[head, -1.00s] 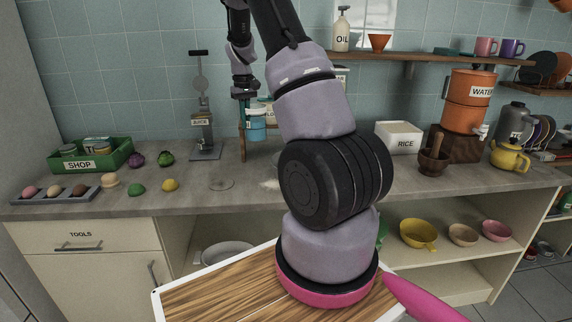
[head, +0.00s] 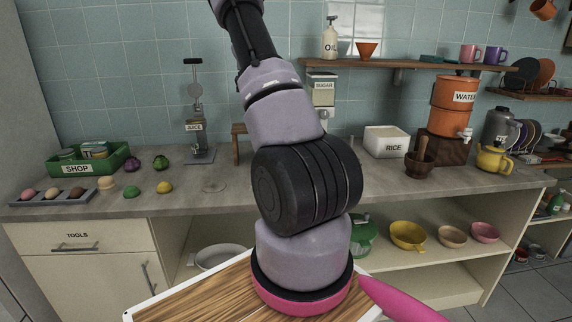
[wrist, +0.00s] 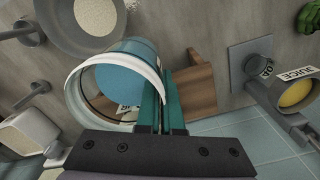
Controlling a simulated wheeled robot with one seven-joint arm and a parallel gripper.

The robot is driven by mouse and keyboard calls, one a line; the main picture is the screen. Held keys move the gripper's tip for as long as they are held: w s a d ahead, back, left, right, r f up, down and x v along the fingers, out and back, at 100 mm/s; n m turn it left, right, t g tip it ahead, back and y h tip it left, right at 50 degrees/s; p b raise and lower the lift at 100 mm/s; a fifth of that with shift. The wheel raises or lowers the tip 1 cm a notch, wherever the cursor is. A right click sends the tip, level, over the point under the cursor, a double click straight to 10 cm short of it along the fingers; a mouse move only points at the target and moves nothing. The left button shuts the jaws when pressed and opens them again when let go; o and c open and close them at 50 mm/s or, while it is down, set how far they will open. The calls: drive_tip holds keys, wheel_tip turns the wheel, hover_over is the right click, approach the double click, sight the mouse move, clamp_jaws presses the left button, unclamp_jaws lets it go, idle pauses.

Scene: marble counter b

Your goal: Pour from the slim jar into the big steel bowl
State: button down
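My gripper (wrist: 157,78) shows in the wrist view with its teal fingers close together on the wall of a blue, cup-like vessel with a white rim (wrist: 127,72), seemingly the slim jar. It is tilted, with its mouth towards the lower left of that view. Its contents cannot be made out. A grey round bowl (wrist: 58,36) holding pale grains, likely the big steel bowl, lies at the upper left of the wrist view, close to the vessel. In the head view my own arm hides the gripper, the vessel and this bowl.
A wooden stand (wrist: 192,88) is just behind the vessel. The juice press (head: 197,140) stands left on the counter (head: 110,207). The sugar dispenser (head: 322,92) and white rice bin (head: 387,141) are to the right. Small foods line the counter's left.

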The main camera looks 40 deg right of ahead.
drive_tip(key=shift+r, duration=0.1)
drive_tip(key=shift+s+d+r+t, duration=0.15)
drive_tip(key=shift+s+r+t, duration=0.45)
drive_tip(key=shift+t, duration=0.5)
drive_tip(key=shift+s+d+f+t+y, duration=0.15)
drive_tip(key=shift+s+f+t+y, duration=0.1)
drive_tip(key=shift+s+f+t, duration=0.4)
drive_tip(key=shift+s+d+f+t+y, duration=0.1)
drive_tip(key=shift+s+f+t+y, duration=0.2)
drive_tip(key=shift+s+t, duration=0.5)
drive_tip(key=shift+s+d+f+t, duration=0.1)
drive_tip(key=shift+s+f+t, duration=0.1)
drive_tip(key=shift+f+t, duration=0.45)
drive_tip(key=shift+s+f, duration=0.1)
drive_tip(key=shift+f, duration=0.4)
drive_tip(key=shift+s+f+t, duration=0.25)
drive_tip(key=shift+f+t, duration=0.05)
drive_tip(key=shift+t, duration=0.1)
drive_tip(key=shift+s+f+t+y+p, duration=0.3)
drive_tip(key=shift+s+f+t+y, duration=0.1)
drive_tip(key=shift+t, duration=0.5)
drive_tip(key=shift+s+d+f+t, duration=0.1)
drive_tip(key=shift+f+t, duration=0.75)
drive_tip(key=shift+t, duration=0.05)
